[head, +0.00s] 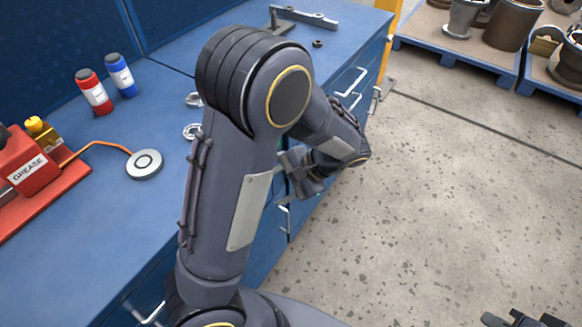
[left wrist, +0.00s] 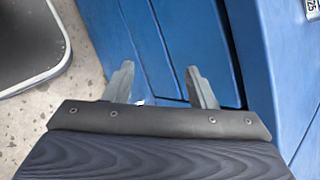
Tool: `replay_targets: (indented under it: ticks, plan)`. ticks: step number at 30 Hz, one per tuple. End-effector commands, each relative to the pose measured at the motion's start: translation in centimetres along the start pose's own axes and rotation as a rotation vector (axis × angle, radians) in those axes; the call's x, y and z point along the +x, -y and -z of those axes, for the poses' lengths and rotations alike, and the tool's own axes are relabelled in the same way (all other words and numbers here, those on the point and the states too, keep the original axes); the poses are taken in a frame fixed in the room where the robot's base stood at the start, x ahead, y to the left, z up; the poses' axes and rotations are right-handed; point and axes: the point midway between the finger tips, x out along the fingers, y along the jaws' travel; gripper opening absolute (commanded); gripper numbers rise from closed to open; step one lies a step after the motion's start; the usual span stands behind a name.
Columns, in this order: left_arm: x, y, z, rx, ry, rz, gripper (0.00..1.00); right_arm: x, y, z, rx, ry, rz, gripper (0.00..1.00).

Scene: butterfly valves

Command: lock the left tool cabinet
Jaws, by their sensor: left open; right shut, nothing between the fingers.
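The blue tool cabinets (head: 268,250) stand under the blue worktop, with pale bar handles on their fronts. My left arm covers much of them, and I see no lock or key clearly. My left gripper (head: 296,178) is beside the cabinet fronts, partly hidden by its own arm. In the left wrist view the left gripper (left wrist: 158,75) is open, its two fingers apart in front of a blue cabinet front (left wrist: 155,40) with vertical seams. I see nothing held between them; contact with the front cannot be told. My right gripper (head: 525,319) is cut off at the lower right edge, over the floor.
On the worktop (head: 95,225) are a red grease unit (head: 28,165), a round silver disc (head: 144,164), a red bottle (head: 94,92) and a blue bottle (head: 121,75). Pallets (head: 455,50) with metal parts stand at the upper right. The speckled floor (head: 430,190) is clear.

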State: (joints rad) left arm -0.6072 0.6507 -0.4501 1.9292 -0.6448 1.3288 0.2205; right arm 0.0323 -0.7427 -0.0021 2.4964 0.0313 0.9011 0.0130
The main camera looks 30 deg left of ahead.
Motion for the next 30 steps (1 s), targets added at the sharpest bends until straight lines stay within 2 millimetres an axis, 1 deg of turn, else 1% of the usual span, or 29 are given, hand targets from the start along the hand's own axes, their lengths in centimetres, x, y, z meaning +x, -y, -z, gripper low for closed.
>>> replay_targets:
  ticks: [1,4,6,9,12,14,17,20,27,30]
  plan:
    - [0.5,-0.4,2.1,0.026,0.049,0.140,0.51,0.9,-0.4,-0.5,0.000,0.000,0.000,0.00]
    - [-0.2,-0.1,5.0,0.045,0.114,0.392,0.51,1.7,-0.8,-0.9,0.000,0.000,0.000,0.00]
    - [-1.0,-0.1,6.7,0.051,0.143,0.551,0.51,2.1,-1.0,-1.1,0.000,0.000,0.000,0.00]
    - [-2.4,-0.3,8.6,0.048,0.166,0.734,0.51,2.5,-1.1,-1.3,0.000,0.000,0.000,0.00]
    - [-3.4,-0.7,9.8,0.045,0.174,0.853,0.51,2.7,-1.3,-1.4,0.000,0.000,0.000,0.00]
    - [-3.8,-0.8,10.2,0.042,0.176,0.894,0.51,2.8,-1.3,-1.4,0.000,0.000,0.000,0.00]
    - [-3.8,-0.4,10.3,0.040,0.178,0.923,0.51,2.8,-1.3,-1.4,0.000,0.000,0.000,0.00]
    - [-3.1,0.7,10.1,0.040,0.181,0.923,0.51,2.7,-1.2,-1.4,0.000,0.000,0.000,0.00]
    - [-0.7,3.7,9.5,0.041,0.180,0.919,0.51,2.5,-1.1,-1.3,0.000,0.000,0.000,0.00]
    - [-0.1,4.6,9.4,0.041,0.179,0.920,0.51,2.5,-1.1,-1.2,0.000,0.000,0.000,0.00]
